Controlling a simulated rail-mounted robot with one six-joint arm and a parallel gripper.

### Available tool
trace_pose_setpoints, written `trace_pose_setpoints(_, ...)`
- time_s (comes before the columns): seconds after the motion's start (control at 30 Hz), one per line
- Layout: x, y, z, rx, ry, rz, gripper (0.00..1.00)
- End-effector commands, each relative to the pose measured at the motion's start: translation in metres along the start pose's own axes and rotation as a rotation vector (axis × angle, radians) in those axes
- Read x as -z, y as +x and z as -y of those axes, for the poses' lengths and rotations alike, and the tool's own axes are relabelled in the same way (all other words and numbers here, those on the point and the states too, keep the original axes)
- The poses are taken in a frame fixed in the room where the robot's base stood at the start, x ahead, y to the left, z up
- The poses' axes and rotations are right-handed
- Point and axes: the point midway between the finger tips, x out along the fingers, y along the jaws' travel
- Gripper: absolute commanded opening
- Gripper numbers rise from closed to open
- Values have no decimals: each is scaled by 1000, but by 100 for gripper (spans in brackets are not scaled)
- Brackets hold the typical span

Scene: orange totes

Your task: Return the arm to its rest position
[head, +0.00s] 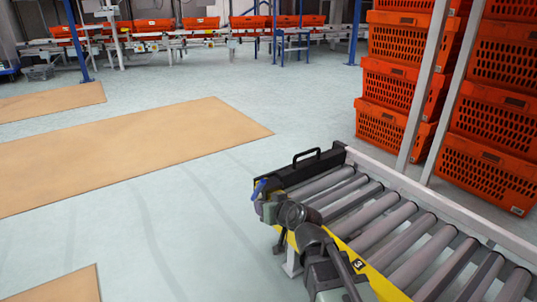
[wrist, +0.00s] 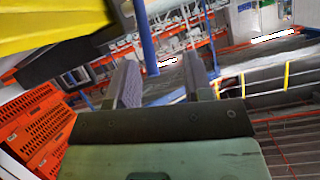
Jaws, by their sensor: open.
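My gripper (wrist: 160,72) shows in the wrist view with its two grey fingers apart. The gap between them is empty, and no tote is held. The green-grey gripper body fills the bottom of that view. The view is tilted, with distant racks and a blue post beyond the fingers. In the head view, dark links of my arm show at the lower middle, beside the near end of the roller conveyor (head: 398,237). I cannot make out the fingers there.
Stacks of orange totes (head: 393,83) stand behind the conveyor at right; orange totes (wrist: 38,130) also show at left in the wrist view. A yellow beam (wrist: 50,22) fills that view's top left corner. The conveyor rollers look empty. Open floor (head: 190,200) lies to the left.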

Motion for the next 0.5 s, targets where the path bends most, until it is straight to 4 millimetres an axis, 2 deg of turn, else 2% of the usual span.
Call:
trace_pose_setpoints(0.03,-23,-7,6,23,24,140,46)
trace_pose_setpoints(0.07,-29,-21,7,22,46,253,46)
trace_pose_setpoints(0.13,-34,-76,1,-49,113,557,46)
trace_pose_setpoints(0.2,-28,-143,-13,-185,187,820,46)
trace_pose_setpoints(0.23,-22,-168,-18,-243,215,902,46)
trace_pose_setpoints(0.3,0,-221,-29,-361,259,1035,46)
trace_pose_setpoints(0.33,12,-239,-33,-395,266,1065,46)
trace_pose_setpoints(0.43,64,-277,-39,-432,297,1060,46)
trace_pose_setpoints(0.5,103,-292,-28,-426,290,1060,46)
